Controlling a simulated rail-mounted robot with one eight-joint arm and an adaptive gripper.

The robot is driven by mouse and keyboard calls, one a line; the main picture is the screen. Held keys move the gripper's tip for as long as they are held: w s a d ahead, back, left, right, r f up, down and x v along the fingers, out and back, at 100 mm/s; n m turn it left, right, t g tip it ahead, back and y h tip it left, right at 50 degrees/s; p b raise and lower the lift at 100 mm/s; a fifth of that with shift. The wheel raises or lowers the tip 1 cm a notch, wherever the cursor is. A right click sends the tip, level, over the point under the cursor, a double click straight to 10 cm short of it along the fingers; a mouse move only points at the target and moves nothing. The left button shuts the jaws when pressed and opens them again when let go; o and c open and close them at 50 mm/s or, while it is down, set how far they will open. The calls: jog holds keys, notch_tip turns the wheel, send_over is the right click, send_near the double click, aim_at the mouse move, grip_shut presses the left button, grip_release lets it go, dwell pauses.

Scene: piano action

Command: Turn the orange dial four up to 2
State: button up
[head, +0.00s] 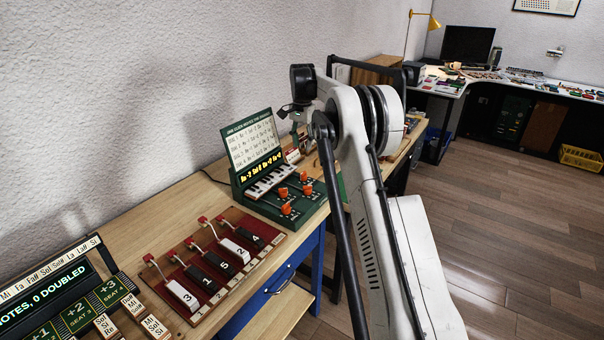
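The green device (258,206) stands on the wooden bench against the wall. It has an upright chart panel (251,141), a small keyboard (271,182) and several orange dials on its base. One orange dial (286,209) is at the front, with another (283,192) behind it and others (307,189) to the right. The dial numbers and settings are too small to read, so I cannot tell which is dial four. My gripper (297,134) hangs above the back right of the device, apart from the dials. Its fingers are small and partly hidden, so their opening is unclear.
A red board (213,264) with numbered keys and red-tipped levers lies nearer on the bench. A black and green display unit (62,302) is at the lower left. A black frame (366,66) and brown box (378,72) stand behind my arm. The floor at right is clear.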

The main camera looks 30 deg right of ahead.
aim_at(302, 173)
notch_tip(302, 173, down, 13)
jog(key=shift+f+p, duration=0.15)
jog(key=shift+p, duration=0.15)
jog(key=shift+c, duration=0.3)
grip_shut()
